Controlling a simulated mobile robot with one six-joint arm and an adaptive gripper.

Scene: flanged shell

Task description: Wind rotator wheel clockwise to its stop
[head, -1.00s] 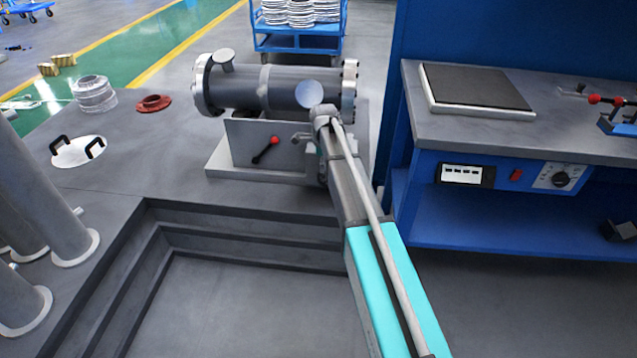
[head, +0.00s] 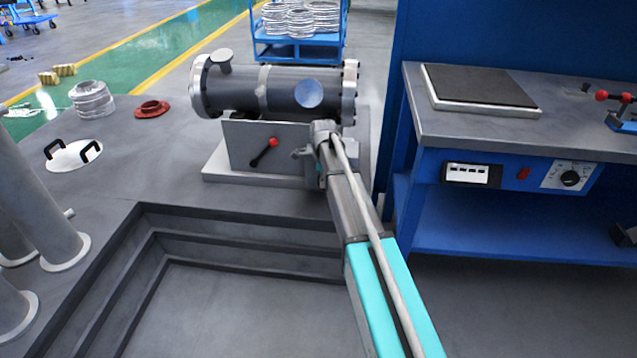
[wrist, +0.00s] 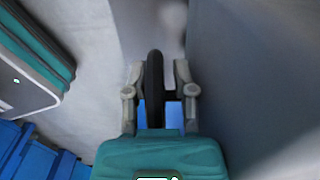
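A black wheel rim (wrist: 155,88), likely the rotator wheel, shows edge-on in the wrist view. My gripper (wrist: 158,80) straddles it, one finger on each side. The fingers stand apart, with a gap visible at least on the left of the rim; contact on the right is unclear. In the head view the grey flanged shell (head: 235,90) lies horizontally on a grey stand (head: 238,145). My arm reaches to the stand's right side; the wheel and my fingertips are not clearly visible there.
A red-knobbed lever (head: 264,152) is on the stand's front. A blue workbench (head: 520,220) stands close on the right of my arm. A white lid with black handles (head: 74,155) and a red ring (head: 152,109) lie on the floor platform at left. Steps descend in front.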

